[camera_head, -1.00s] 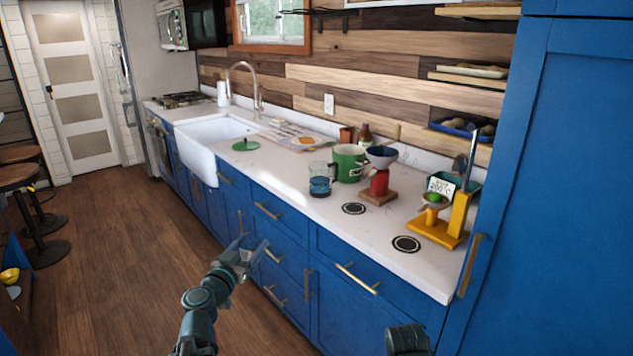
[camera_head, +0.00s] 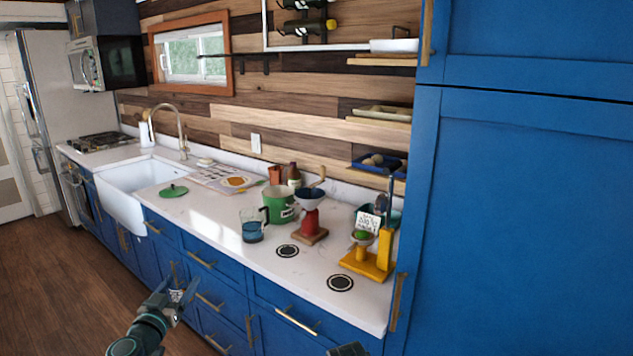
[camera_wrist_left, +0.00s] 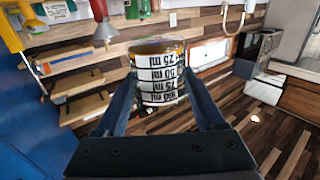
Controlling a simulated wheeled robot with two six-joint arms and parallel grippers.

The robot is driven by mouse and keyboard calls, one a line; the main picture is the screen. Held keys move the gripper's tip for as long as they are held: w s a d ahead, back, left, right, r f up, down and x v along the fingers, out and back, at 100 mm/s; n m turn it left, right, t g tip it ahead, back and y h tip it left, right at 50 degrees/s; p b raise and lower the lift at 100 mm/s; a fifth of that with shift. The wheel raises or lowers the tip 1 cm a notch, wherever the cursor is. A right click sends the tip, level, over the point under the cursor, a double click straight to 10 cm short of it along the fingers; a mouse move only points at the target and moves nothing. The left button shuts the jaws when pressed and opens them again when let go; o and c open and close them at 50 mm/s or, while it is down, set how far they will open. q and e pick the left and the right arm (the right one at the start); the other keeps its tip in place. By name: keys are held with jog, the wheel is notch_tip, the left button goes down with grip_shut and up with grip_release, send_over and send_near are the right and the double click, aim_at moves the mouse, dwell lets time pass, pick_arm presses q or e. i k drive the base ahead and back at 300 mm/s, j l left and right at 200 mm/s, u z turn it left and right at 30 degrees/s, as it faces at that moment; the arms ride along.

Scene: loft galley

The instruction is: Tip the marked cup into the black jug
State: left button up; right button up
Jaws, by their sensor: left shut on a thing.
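My left gripper (camera_head: 178,291) is in front of the blue drawers, below the counter edge. It is shut on the marked cup, a clear cup with black-on-white ml bands (camera_wrist_left: 160,78) that shows between the fingers in the left wrist view. That view is upside down, and an amber layer shows at the cup's 25 ml end. No wholly black jug stands out. A clear jug (camera_head: 252,232) with a dark handle and blue in its lower part stands on the counter, apart from the gripper.
A yellow stand (camera_head: 368,264) is near the tall blue cabinet (camera_head: 520,220). Two dark round marks (camera_head: 288,251) lie on the counter. Bare counter (camera_head: 205,218) lies left of the jug.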

aim_at(252, 224)
jog(key=i+j+z, duration=0.4)
jog(key=j, duration=0.25)
jog(key=i+j+z, duration=0.2)
jog(key=j, duration=0.15)
jog(key=j+z, duration=0.2)
jog(key=j, duration=0.15)
jog(key=i+j+z, duration=0.2)
jog(key=j, duration=0.2)
jog(key=k, duration=0.1)
